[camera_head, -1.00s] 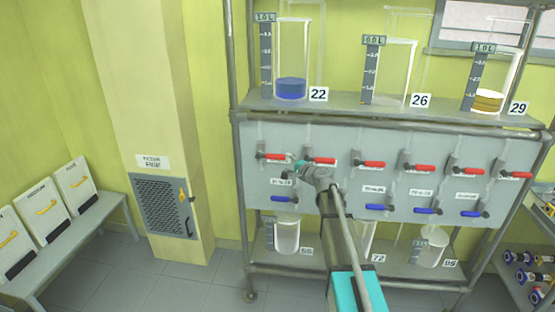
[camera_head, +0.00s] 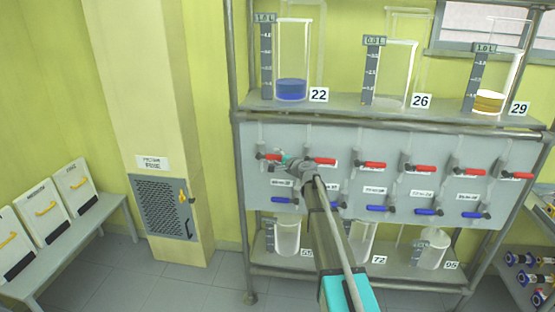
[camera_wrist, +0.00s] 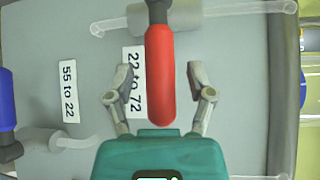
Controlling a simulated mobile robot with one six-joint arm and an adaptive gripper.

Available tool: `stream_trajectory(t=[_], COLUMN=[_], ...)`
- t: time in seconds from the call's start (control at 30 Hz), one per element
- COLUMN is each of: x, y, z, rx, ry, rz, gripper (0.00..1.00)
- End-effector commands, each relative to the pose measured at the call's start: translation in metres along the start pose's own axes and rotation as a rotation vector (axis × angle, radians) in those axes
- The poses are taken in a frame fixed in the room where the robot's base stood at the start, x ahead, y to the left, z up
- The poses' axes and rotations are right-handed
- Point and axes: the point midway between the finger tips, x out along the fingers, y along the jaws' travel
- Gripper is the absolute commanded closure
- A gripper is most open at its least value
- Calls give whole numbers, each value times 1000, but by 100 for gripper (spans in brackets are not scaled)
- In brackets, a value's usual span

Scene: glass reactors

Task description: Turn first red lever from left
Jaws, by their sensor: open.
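The first red lever from the left (camera_head: 271,157) is on the grey valve panel (camera_head: 345,142), partly covered by my gripper (camera_head: 282,160) in the head view. In the wrist view this red lever (camera_wrist: 160,75) points down from the top, between the two fingers of my open gripper (camera_wrist: 154,80). The fingers stand apart on either side of it, with gaps; I see no contact. A label reading "22 to 72" (camera_wrist: 134,80) is beside the lever.
More red levers (camera_head: 369,165) run along the panel to the right. A blue lever (camera_head: 283,200) is below, also at the left in the wrist view (camera_wrist: 6,105). A beaker with blue liquid (camera_head: 292,88) stands on the shelf above; another beaker (camera_head: 287,238) stands below.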

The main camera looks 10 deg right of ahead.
Motion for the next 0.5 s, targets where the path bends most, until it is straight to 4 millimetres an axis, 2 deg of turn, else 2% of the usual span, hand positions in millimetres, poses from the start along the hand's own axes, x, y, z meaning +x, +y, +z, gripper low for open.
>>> stream_trajectory(t=[0.03, 0.37, 0.5], x=[0, 0, 0], y=[0, 0, 0], z=[0, 0, 0], rx=[0, 0, 0], ry=[0, 0, 0], rz=[0, 0, 0], gripper=[36, 98, 100])
